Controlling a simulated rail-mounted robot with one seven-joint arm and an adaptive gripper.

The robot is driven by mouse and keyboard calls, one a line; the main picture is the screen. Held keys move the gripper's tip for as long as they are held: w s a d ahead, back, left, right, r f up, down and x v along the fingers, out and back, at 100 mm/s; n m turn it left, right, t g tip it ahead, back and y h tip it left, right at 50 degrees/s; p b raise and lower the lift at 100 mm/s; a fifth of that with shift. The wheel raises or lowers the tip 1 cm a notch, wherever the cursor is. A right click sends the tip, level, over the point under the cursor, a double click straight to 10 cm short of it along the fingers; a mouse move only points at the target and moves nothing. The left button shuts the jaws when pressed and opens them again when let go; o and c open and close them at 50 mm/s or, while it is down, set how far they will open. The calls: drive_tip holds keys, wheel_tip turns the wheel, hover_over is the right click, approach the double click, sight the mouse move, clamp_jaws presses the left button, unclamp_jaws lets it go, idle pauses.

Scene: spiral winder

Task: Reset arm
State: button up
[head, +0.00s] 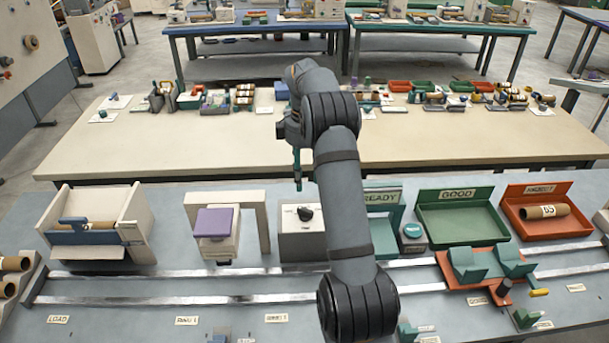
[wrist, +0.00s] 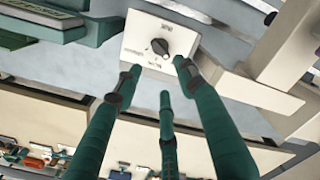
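My arm reaches up and away over the workbench in the head view, with my gripper (head: 297,172) hanging beyond the white control box (head: 298,245). In the wrist view my gripper (wrist: 158,80) shows three green fingers standing apart with nothing between them. Beyond the fingertips is the white control box (wrist: 136,40) with its black knob (wrist: 160,46). The fingers appear clear of the knob. My forearm hides part of the bench and rails behind it in the head view.
The front bench holds a cream tray (head: 135,220), a purple-topped block (head: 214,222), a green GOOD bin (head: 460,222) and a red REJECT bin (head: 575,200) with a tube. An orange carriage with green cradles (head: 487,265) sits on the rails. A cream table (head: 230,150) with small parts stands behind.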

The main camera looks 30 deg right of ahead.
sight(305, 213)
idle(0.4)
wheel_tip(305, 213, down, 12)
drive_tip(key=shift+f, duration=0.1)
idle(0.5)
